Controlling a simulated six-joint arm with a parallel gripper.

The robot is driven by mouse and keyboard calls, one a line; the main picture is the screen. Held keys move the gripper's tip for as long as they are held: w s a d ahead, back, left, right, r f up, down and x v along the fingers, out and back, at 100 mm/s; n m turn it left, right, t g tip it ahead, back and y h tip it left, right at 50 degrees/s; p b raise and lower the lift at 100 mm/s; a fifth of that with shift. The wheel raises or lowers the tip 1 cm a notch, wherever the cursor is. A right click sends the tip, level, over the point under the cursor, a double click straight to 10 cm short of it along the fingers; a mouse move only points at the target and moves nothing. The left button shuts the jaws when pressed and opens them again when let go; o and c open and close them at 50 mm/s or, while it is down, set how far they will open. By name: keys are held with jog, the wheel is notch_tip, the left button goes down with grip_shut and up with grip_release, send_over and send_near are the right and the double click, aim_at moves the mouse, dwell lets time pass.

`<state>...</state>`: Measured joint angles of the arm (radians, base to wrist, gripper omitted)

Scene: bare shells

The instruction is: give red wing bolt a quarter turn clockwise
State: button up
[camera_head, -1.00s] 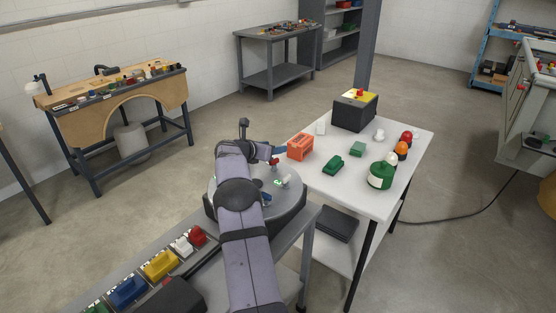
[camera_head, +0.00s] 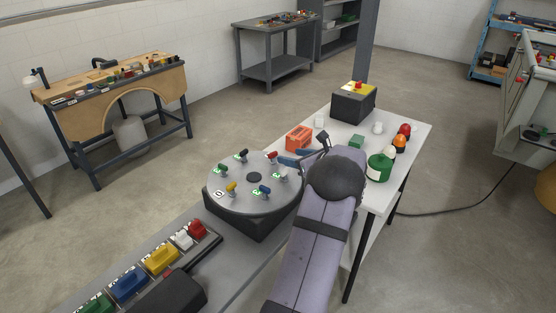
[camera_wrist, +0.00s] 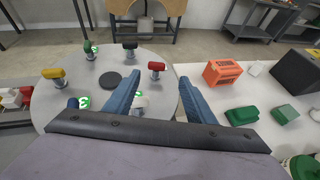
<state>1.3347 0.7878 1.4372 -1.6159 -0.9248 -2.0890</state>
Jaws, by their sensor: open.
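The red wing bolt (camera_head: 272,155) stands near the far right rim of a round grey turntable (camera_head: 230,204). In the wrist view the red wing bolt (camera_wrist: 157,66) shows just beyond and between my fingertips, its wing lying roughly left to right. My gripper (camera_head: 294,157) has blue fingers and comes in from the right side of the turntable. In the wrist view my gripper (camera_wrist: 159,80) is open, with nothing between its fingers at the tips. A white wing bolt (camera_wrist: 141,101) sits nearer, beside the left finger and partly hidden.
Green (camera_head: 222,169), black (camera_head: 242,155), yellow (camera_head: 231,188) and blue (camera_head: 264,190) wing bolts stand around the turntable. Coloured handles line the front left bench.

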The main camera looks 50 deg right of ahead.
aim_at(274, 155)
jog(key=shift+w+a+f+b, duration=0.15)
jog(key=shift+w+f+b, duration=0.25)
jog(key=shift+f, duration=0.15)
jog(key=shift+r, duration=0.1)
jog(key=shift+w, duration=0.15)
jog(key=shift+w+p, duration=0.35)
jog(key=shift+p, duration=0.05)
jog(key=shift+p+x, duration=1.15)
jog(key=shift+x, duration=2.1)
jog(key=c, duration=1)
